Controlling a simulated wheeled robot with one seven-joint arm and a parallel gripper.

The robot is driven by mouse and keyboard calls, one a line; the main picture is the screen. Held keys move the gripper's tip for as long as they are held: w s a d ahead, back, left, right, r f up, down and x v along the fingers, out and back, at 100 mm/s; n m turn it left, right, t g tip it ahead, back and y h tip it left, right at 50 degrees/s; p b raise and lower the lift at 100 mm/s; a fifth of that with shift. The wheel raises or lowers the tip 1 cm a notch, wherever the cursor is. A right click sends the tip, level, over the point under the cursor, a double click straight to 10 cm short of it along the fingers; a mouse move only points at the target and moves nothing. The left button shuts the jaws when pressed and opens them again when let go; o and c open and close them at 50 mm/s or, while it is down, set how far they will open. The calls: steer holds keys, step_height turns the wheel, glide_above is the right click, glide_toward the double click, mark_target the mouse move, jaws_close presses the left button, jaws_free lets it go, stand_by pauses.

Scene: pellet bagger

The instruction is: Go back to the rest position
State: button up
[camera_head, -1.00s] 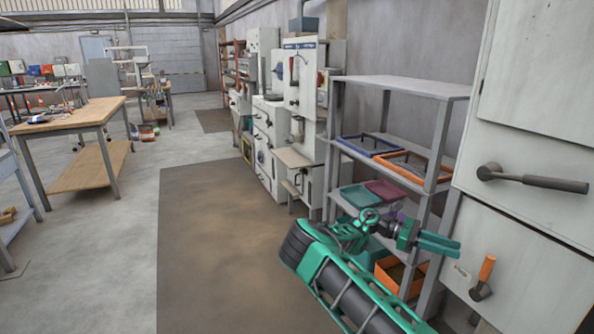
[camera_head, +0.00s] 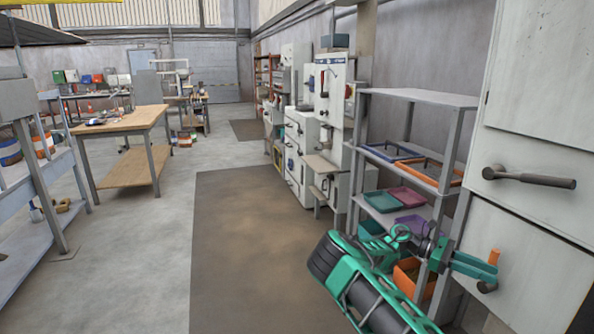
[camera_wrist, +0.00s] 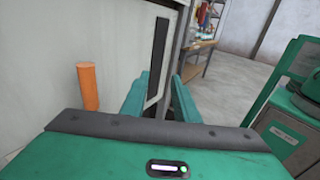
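My gripper (camera_head: 478,265) is at the lower right of the head view, in front of the shelf's right post and the white cabinet. Its two teal fingers are apart with nothing between them, as the wrist view (camera_wrist: 160,103) also shows. An orange handle (camera_wrist: 88,87) stands to the left of the fingers in the wrist view, apart from them. In the head view the handle (camera_head: 494,257) shows just behind the fingertips, partly hidden by them.
The white cabinet (camera_head: 535,235) with a dark lever handle (camera_head: 530,178) stands at the right. The grey shelf (camera_head: 420,97) holds several coloured trays. A wooden table (camera_head: 125,121) is at the left. The brown floor mat (camera_head: 245,240) is clear.

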steer(key=s+d+r+m+t+y, duration=0.1)
steer(key=s+d+r+m+y, duration=0.1)
steer(key=s+m+y, duration=0.45)
steer(key=s+d+r+m+t+y, duration=0.1)
steer(key=s+d+r+m+y, duration=0.15)
steer(key=s, duration=0.75)
steer(key=s+a+r+m+t+y, duration=0.2)
steer(key=s+a+r+m+t, duration=0.1)
steer(key=s+a, duration=0.5)
steer(key=s+a+r+m+t+y, duration=0.2)
steer(key=s+a+t, duration=0.4)
steer(key=s+a, duration=0.3)
steer(key=shift+s+a+r+m+y, duration=0.25)
steer(key=shift+s+r+m+y, duration=0.15)
steer(key=shift+r+m, duration=0.7)
steer(key=shift+f, duration=0.2)
